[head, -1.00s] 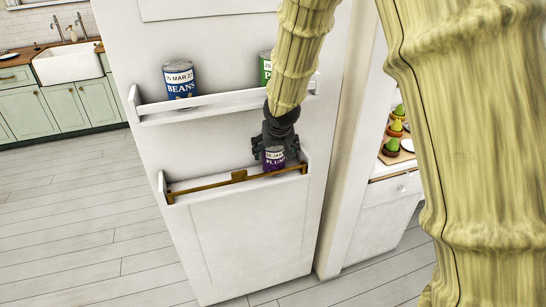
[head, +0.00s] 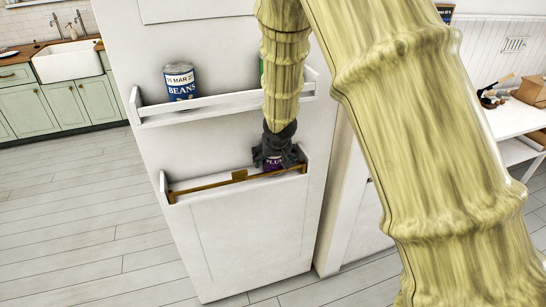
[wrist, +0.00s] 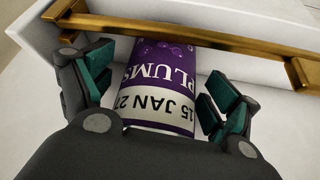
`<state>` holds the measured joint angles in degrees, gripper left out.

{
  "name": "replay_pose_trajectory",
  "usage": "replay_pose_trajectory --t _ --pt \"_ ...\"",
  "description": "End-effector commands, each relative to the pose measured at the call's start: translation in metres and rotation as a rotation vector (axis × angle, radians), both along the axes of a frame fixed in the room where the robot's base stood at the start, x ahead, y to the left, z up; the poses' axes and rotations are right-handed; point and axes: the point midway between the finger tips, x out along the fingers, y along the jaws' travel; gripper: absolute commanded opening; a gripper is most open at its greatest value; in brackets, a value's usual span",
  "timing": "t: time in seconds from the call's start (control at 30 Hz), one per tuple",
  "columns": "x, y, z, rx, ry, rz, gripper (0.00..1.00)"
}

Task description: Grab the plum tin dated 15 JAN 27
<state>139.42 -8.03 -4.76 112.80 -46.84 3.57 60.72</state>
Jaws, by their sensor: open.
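The plum tin (wrist: 160,75) has a purple label reading PLUMS and a white band reading 15 JAN 27, upside down in the wrist view. In the head view the plum tin (head: 274,164) stands in the lower rack at its right end, mostly covered by my gripper (head: 277,158). In the wrist view my gripper (wrist: 155,95) is open, with one teal-padded finger on each side of the tin. A gap shows between the left finger and the tin; the right finger is closer to it.
The lower rack (head: 175,186) has a brass rail (head: 215,184) across its front, close beyond the tin in the wrist view. A blue beans tin (head: 180,83) stands on the upper rack (head: 190,112). A green tin there is mostly hidden behind my arm.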

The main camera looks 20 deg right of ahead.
Motion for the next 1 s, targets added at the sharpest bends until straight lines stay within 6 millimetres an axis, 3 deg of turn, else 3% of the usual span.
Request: replay_pose_trajectory --t 0.13,0.4,0.5,0.77,1.0 --pt "0.000 0.000 0.000 0.000 0.000 0.000 0.87" --pt "0.000 0.000 0.000 0.000 0.000 0.000 0.38" --pt "0.000 0.000 0.001 0.000 -0.001 -0.001 0.25" --pt "0.000 0.000 0.002 0.001 -0.001 0.000 0.24" --pt "0.001 0.000 0.017 0.003 -0.004 -0.002 0.24"
